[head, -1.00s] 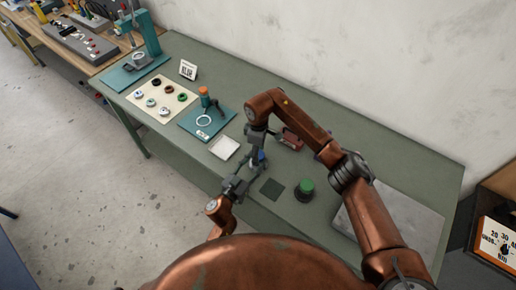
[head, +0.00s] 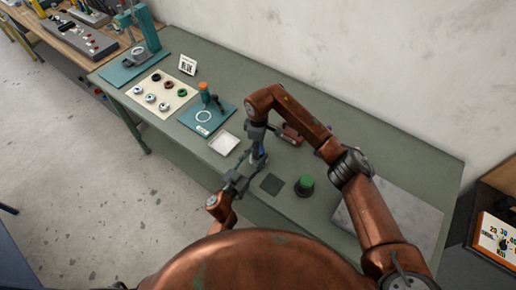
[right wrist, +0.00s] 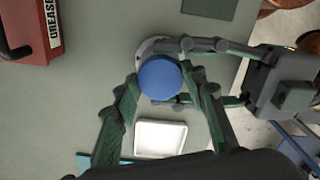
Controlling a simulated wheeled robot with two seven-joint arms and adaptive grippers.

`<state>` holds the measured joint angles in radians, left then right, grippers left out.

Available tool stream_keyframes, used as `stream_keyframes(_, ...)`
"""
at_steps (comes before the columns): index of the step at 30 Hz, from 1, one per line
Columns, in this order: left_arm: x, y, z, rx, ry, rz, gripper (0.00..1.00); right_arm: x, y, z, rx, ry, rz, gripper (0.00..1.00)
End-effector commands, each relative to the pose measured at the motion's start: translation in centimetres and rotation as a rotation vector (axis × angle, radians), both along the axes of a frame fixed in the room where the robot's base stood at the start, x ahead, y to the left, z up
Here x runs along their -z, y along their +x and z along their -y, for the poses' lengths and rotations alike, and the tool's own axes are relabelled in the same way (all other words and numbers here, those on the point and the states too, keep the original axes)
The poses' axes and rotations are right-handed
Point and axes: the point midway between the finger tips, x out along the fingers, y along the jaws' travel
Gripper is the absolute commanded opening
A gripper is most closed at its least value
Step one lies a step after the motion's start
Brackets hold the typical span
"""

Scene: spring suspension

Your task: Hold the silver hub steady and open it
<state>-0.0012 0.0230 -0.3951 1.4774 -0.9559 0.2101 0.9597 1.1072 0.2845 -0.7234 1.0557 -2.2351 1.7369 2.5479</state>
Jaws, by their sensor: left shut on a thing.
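The silver hub (right wrist: 147,48) shows in the right wrist view as a pale metal rim behind a round blue cap (right wrist: 160,78). The hub also shows in the head view (head: 259,160), small and partly covered by my grippers. My left gripper (head: 249,169) comes in from the front in the head view and is shut on the hub; its fingers reach in from the right in the wrist view. My right gripper (right wrist: 160,70) has one finger on each side of the blue cap. I cannot tell whether those fingers press on it.
A white tray (right wrist: 160,137) lies close by. A red grease box (right wrist: 28,32), a dark green square (head: 271,184) and a green button (head: 306,183) are near. A teal mat (head: 190,119), a sheet with several rings (head: 149,105) and a press (head: 146,36) stand farther left.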

Motion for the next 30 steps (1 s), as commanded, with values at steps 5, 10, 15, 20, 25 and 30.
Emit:
stream_keyframes(5, 0.0, 0.0, 0.0, -0.001, 0.001, -0.001, 0.00, 0.0, 0.0, 0.0, 0.000, 0.000, 0.000, 0.53)
stream_keyframes(10, 0.0, 0.0, 0.0, -0.001, 0.001, -0.001, 0.00, 0.0, 0.0, 0.0, 0.000, 0.000, 0.000, 0.55)
stream_keyframes(15, 0.0, 0.0, 0.0, -0.001, 0.001, -0.001, 0.00, -0.2, 0.0, 0.0, 0.000, 0.000, 0.001, 0.55)
stream_keyframes(20, 0.0, 0.0, 0.0, -0.001, 0.001, -0.001, 0.00, -1.7, 0.1, 0.0, -0.001, 0.001, 0.002, 0.55)
stream_keyframes(25, 0.1, 0.0, 0.0, -0.001, 0.001, -0.001, 0.00, -3.9, 0.1, 0.0, 0.000, 0.001, 0.002, 0.55)
stream_keyframes(30, 0.0, 0.0, 0.0, 0.000, 0.001, -0.001, 0.00, -5.1, 0.1, 0.0, 0.000, 0.000, 0.001, 0.51)
